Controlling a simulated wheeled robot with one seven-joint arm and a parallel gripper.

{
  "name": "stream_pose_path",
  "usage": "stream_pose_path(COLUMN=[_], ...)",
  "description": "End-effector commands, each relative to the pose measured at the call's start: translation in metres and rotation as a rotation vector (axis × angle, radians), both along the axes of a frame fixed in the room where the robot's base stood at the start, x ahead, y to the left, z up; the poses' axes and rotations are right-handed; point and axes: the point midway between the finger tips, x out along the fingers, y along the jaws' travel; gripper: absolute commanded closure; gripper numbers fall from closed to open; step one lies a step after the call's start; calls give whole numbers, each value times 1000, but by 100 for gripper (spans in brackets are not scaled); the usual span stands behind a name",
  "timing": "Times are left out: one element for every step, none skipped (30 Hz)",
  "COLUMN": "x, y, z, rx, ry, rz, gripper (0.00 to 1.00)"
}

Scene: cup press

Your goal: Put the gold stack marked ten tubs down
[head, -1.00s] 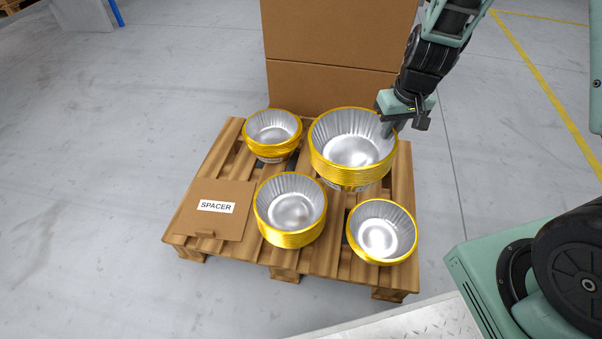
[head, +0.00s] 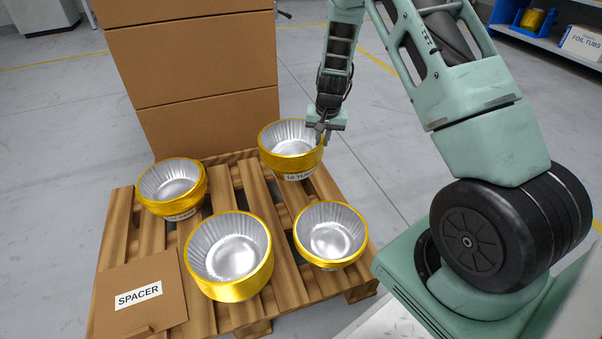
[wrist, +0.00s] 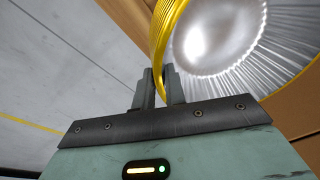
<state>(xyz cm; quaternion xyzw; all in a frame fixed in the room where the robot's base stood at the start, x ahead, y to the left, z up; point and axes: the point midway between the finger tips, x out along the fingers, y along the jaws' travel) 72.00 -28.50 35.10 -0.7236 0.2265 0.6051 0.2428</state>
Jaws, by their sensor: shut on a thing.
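The gold stack marked ten tubs (head: 291,163) is a nest of round foil tubs with gold rims and a white label low on its side. It is at the back right of the pallet (head: 255,188), upright. My gripper (head: 322,131) is shut on the right side of its rim. In the wrist view the fingers (wrist: 160,88) pinch the gold rim, with the silver inside to the right. I cannot tell whether its base touches the slats.
Other gold stacks stand at the back left (head: 172,187), front middle (head: 230,257) and front right (head: 331,236). A cardboard spacer (head: 140,296) lies at the front left. Tall cardboard boxes (head: 195,75) rise behind the pallet.

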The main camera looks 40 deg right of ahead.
Motion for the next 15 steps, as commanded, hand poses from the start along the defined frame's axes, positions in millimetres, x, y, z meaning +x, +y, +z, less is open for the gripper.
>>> stream_pose_path(x=[-1, -1, -1, 0, 0, 0, 0, 0, 0, 0, 0, 0, 0, 0, 0], y=[0, 0, 0, 0, 0, 0, 0, 0, 0, 0, 0, 0, 0, 0, 1], z=[-14, -20, -28, -34, -40, -47, -50, -53, -55, -57, -60, -64, -68, -73, -80], rx=[0, 1, 0, 0, 0, 1, 1, 0, 0, 0, 1, 0, 0, 0, 0], ry=[2, 2, 1, 1, 1, 1, 1, 1, 1, 0, -1, 0, 0, 0, 0], rz=[0, -1, -1, 0, 0, 0, 0, 1, 1, 1, 1, 1, 1, 1, 1], gripper=[100, 100, 100, 100, 100, 100, 100, 100, 100, 100, 100, 100, 100, 100, 100])
